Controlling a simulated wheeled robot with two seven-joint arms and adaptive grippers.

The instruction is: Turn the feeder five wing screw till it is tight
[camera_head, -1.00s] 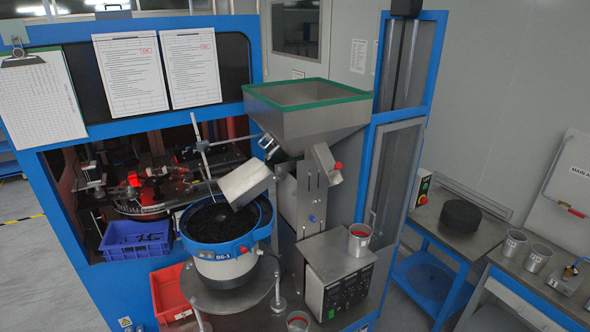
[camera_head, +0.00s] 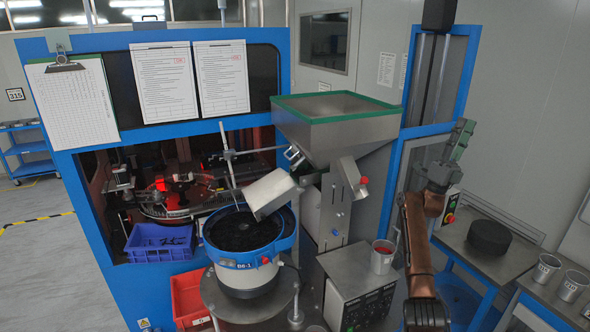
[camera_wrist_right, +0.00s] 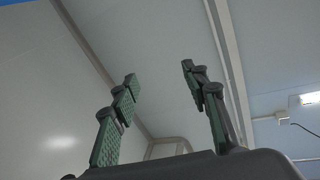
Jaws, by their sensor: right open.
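The bowl feeder (camera_head: 243,262) is a white drum with a blue rim, full of dark small parts, with a label on its front. Above it a steel hopper (camera_head: 335,125) with a green rim stands on a steel column. The column bears a red knob (camera_head: 363,181) and a small blue knob (camera_head: 336,231). I cannot tell which fitting is the feeder five wing screw. My right gripper (camera_head: 462,138) is raised at the right, pointing up, clear of the feeder. In the right wrist view its fingers (camera_wrist_right: 160,74) are apart and empty. My left gripper is out of view.
A control box (camera_head: 358,285) with a metal cup (camera_head: 382,257) on it stands below the hopper. A blue bin (camera_head: 158,254) and a red bin (camera_head: 188,298) lie left of the feeder. At right, a side table holds a black disc (camera_head: 489,237); more cups stand beyond.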

